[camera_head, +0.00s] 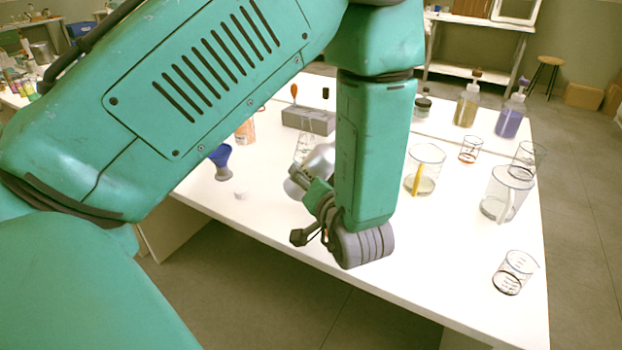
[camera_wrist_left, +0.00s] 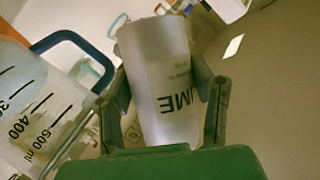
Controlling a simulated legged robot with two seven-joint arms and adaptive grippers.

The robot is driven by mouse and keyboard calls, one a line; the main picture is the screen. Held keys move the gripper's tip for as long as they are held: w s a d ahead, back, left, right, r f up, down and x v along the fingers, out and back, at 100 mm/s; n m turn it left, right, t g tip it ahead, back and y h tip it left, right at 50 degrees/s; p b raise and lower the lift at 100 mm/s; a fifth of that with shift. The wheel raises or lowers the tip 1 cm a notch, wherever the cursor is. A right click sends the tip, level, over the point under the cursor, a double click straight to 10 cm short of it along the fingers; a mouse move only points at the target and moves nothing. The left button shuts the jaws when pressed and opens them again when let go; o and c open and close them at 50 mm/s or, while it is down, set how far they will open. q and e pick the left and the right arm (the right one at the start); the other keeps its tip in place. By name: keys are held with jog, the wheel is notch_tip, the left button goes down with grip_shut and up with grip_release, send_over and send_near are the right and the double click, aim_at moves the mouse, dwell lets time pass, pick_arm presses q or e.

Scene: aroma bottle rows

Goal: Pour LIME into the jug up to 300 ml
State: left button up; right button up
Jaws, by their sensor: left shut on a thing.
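My left gripper (camera_head: 309,188) is low over the near side of the white table, partly hidden by my own arm. In the left wrist view, its fingers (camera_wrist_left: 162,95) are closed around a frosted, pale bottle (camera_wrist_left: 160,75) with dark lettering that reads as LIME, turned over in the picture. A clear jug (camera_wrist_left: 40,105) with black marks including 400 and 500 ml and a blue handle stands close to the left of the bottle. I cannot tell which vessel in the head view it is. Its liquid level is not clear. My right gripper is not in view.
Clear jugs stand on the right, one with a yellow handle (camera_head: 424,172) and one farther right (camera_head: 505,195). A small beaker (camera_head: 515,271) is near the right edge. Pump bottles (camera_head: 510,115) stand behind.

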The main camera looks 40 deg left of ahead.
pick_arm(q)
jog(key=shift+s+a+f+m+b, duration=0.15)
jog(key=shift+f+m+b, duration=0.35)
jog(key=shift+f+b, duration=0.95)
dwell(0.6)
jog(key=shift+s+a+r+m+y+b, duration=0.3)
jog(key=shift+r+m+y+b, duration=0.15)
jog(key=shift+r+m+y, duration=0.2)
jog(key=shift+s+a+f+m+y+p, duration=0.1)
jog(key=shift+s+a+m+y+p, duration=0.15)
jog(key=shift+m+p, duration=0.6)
dwell(0.4)
jog(key=shift+a+r+m+y+p, duration=0.15)
jog(key=shift+r+m+y+p, duration=0.15)
jog(key=shift+r+m+p, duration=0.55)
dwell(0.5)
jog(key=shift+f, duration=0.25)
jog(key=shift+f+n+p, duration=0.15)
jog(key=shift+n+p, duration=0.15)
jog(key=shift+n, duration=0.05)
jog(key=shift+r+p, duration=0.25)
jog(key=shift+p, duration=0.45)
dwell(1.4)
